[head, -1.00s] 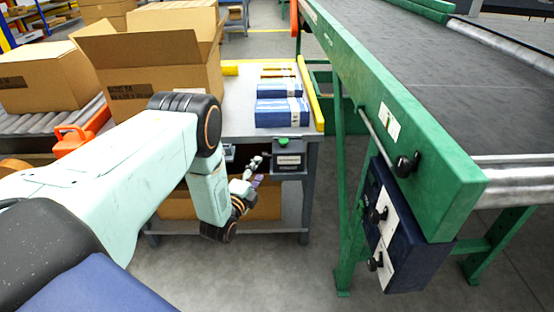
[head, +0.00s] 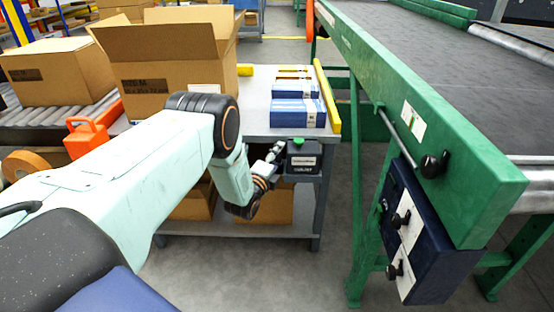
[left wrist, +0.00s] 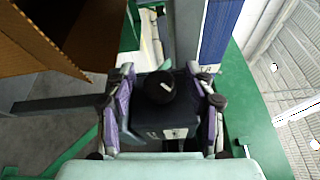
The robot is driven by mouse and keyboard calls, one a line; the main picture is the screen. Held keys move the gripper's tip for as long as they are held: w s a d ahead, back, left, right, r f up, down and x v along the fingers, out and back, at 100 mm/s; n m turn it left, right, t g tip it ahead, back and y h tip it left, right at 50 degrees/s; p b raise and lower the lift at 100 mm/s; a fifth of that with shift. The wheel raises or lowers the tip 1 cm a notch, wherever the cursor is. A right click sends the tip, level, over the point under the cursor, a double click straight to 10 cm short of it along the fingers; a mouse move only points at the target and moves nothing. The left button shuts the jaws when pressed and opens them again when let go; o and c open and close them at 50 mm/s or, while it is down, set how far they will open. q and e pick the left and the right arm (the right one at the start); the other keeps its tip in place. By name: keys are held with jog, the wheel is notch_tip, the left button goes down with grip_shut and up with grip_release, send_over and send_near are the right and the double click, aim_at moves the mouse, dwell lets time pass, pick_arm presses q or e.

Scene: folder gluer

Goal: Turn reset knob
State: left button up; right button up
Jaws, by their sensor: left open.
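A small dark box (head: 303,158) with a green top and a pale label is fixed at the front edge of the packing table. My left gripper (head: 276,152) is just left of this box in the head view, with its fingers pointing towards it. In the left wrist view, a round black knob (left wrist: 160,88) with a white mark sits on a dark box face (left wrist: 175,118) with a small label. The open fingers of my left gripper (left wrist: 163,103) stand on either side of the knob. Contact cannot be told. My right gripper is out of view.
The green conveyor (head: 440,150) stands at right, with a navy panel (head: 425,245) carrying several black knobs. Blue cartons (head: 297,113) lie on the packing table (head: 258,115). An open cardboard box (head: 170,70) stands behind my left arm. Bare floor lies in front.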

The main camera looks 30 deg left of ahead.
pick_arm(q)
grip_shut()
dwell(0.5)
